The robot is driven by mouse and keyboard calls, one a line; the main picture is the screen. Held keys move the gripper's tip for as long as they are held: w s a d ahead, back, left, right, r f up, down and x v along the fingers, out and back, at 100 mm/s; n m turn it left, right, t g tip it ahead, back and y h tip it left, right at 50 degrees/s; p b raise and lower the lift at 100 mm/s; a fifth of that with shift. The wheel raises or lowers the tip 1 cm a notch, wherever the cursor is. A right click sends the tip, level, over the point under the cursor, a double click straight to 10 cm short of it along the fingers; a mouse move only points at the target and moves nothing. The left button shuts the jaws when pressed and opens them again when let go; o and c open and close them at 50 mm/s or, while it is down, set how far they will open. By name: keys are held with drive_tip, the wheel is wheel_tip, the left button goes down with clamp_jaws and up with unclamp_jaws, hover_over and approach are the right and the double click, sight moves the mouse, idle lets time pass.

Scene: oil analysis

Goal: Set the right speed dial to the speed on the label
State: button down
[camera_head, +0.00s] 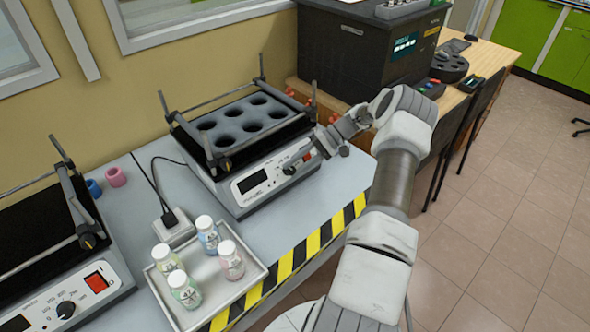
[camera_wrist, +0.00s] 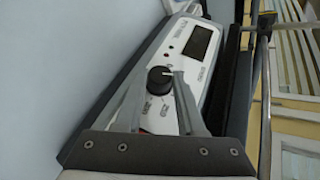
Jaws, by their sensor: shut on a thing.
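The right shaker (camera_head: 246,200) stands on the bench with its black holed rack on top and a dark display (camera_head: 252,181) on its white front panel. Its speed dial (camera_wrist: 159,79) is a round black knob with a white pointer mark, below the dark display in the wrist view. My gripper (camera_head: 296,165) reaches the front panel from the right. In the wrist view its two fingers (camera_wrist: 161,84) are closed around the dial, one on each side. The dial is mostly hidden in the head view. The printing around it is too small to read.
A white tray (camera_head: 256,272) holds several small labelled bottles; their labels are unreadable. The left shaker (camera_head: 100,285) has its own dial (camera_head: 66,309) and a red switch. A power strip (camera_head: 174,231) and pink and blue caps lie behind. Striped tape marks the bench edge.

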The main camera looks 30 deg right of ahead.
drive_tip(key=shift+m+y, duration=0.3)
drive_tip(key=shift+y, duration=0.1)
drive_tip(key=c, duration=0.5)
unclamp_jaws()
